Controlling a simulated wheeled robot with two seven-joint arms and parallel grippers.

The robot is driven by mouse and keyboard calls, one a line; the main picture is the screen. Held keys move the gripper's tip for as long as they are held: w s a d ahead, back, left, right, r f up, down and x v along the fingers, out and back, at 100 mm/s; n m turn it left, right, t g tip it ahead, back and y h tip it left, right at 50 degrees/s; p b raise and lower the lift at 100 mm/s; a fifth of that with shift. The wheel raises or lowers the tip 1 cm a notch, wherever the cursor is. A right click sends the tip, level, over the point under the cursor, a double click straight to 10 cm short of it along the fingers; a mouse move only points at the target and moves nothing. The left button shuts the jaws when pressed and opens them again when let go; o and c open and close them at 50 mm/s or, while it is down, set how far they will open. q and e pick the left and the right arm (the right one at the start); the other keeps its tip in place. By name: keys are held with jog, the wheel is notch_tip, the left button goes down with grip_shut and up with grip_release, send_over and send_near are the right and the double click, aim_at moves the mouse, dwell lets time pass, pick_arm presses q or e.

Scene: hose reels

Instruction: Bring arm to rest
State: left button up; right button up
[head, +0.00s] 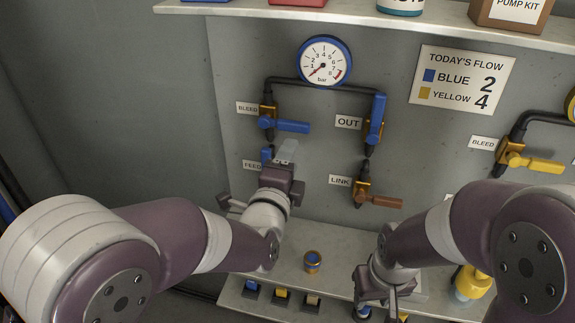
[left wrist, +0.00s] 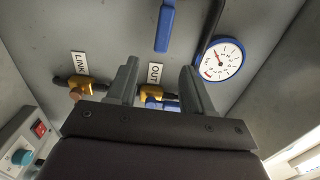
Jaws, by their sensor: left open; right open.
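My left gripper (head: 286,152) is raised in front of the panel, over the FEED valve (head: 267,155), which it partly hides. In the left wrist view its two fingers (left wrist: 160,82) stand apart with nothing held between them. The OUT label and part of an orange valve body (left wrist: 150,94) show behind the gap. My right gripper (head: 377,305) hangs low at the front edge of the bench, pointing down. No held object is visible at it, and its fingertips are partly hard to make out.
Above are a blue-rimmed gauge (head: 324,62), the blue BLEED handle (head: 292,126) and the blue OUT handle (head: 377,108). The brown LINK handle (head: 380,201) sticks out right of my left gripper. A small blue-topped fitting (head: 312,262) stands on the bench (head: 340,265). A yellow BLEED handle (head: 535,163) is at right.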

pick_arm(q)
jog(key=shift+s+a, duration=0.1)
jog(key=shift+s, duration=0.3)
jog(key=s+a+f+n+g+y+p, duration=0.25)
jog(key=s+f+n+g, duration=0.45)
jog(key=f+n+g, duration=0.4)
jog(key=s+a+n+g+y+p, duration=0.1)
jog(key=s+a+n+g+p, duration=0.1)
jog(key=s+a+n, duration=0.3)
jog(key=s+a+n+g+y+p, duration=0.2)
jog(key=s+a+n, duration=0.3)
jog(key=a, duration=0.9)
jog(key=shift+s+n+g, duration=0.3)
jog(key=shift+s+g, duration=0.1)
jog(key=shift+s, duration=0.55)
